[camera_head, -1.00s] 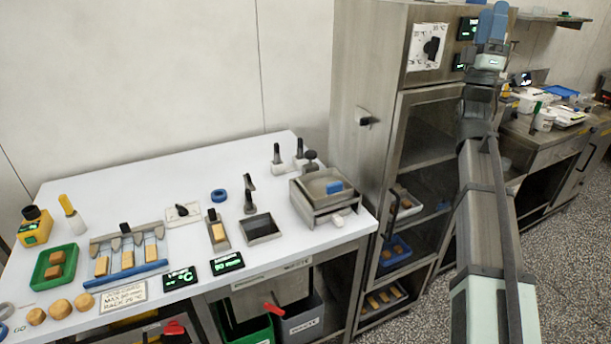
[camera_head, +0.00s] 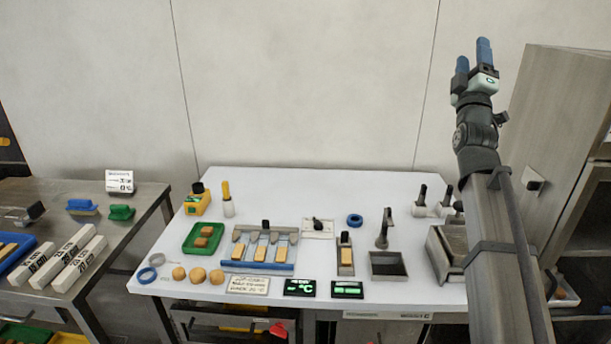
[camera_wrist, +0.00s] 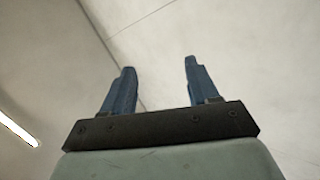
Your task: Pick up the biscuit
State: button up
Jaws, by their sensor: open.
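Several biscuits are in view in the head view. Tan rectangular biscuits (camera_head: 238,251) lie in the lanes of a metal rack with a blue front bar (camera_head: 256,266). Another biscuit (camera_head: 346,257) lies on a narrow metal holder to its right. Brown biscuits (camera_head: 202,241) sit in a green tray (camera_head: 190,246) at the left. I cannot tell which one is meant. My gripper (camera_head: 473,58) is raised high at the right, well above and apart from the table. In the wrist view its two blue fingers (camera_wrist: 158,88) are apart with nothing between them, facing the wall or ceiling.
An open dark metal box (camera_head: 388,264) and upright black-handled tools stand right. A steel cabinet (camera_head: 560,130) is at the right, a steel side table (camera_head: 150,200) at the left.

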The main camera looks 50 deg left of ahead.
jog(key=s+a+f+m+g, duration=0.1)
jog(key=a+f+g, duration=0.35)
jog(key=a, duration=0.45)
jog(key=s+a+f+m+g, duration=0.1)
jog(key=s+a+f+g, duration=0.1)
jog(key=a+f+g, duration=0.35)
jog(key=s+a+f+m+g+h, duration=0.1)
jog(key=s+a+f+g+h, duration=0.1)
jog(key=s+a+f, duration=0.35)
jog(key=s+a+f+m+g+h, duration=0.1)
jog(key=s+a+f+g, duration=0.2)
jog(key=a+f, duration=0.45)
jog(key=m+g+h, duration=0.7)
jog(key=h, duration=0.4)
send_over(260, 252)
jog(key=f, duration=2.3)
jog(key=shift+s+d, duration=0.3)
jog(key=shift+w+a+f, duration=0.1)
jog(key=shift+w+f, duration=0.05)
jog(key=shift+f, duration=1.2)
jog(key=shift+w+a+f, duration=0.1)
jog(key=shift+w+f, duration=0.05)
jog(key=shift+f, duration=1.2)
jog(key=c, duration=0.9)
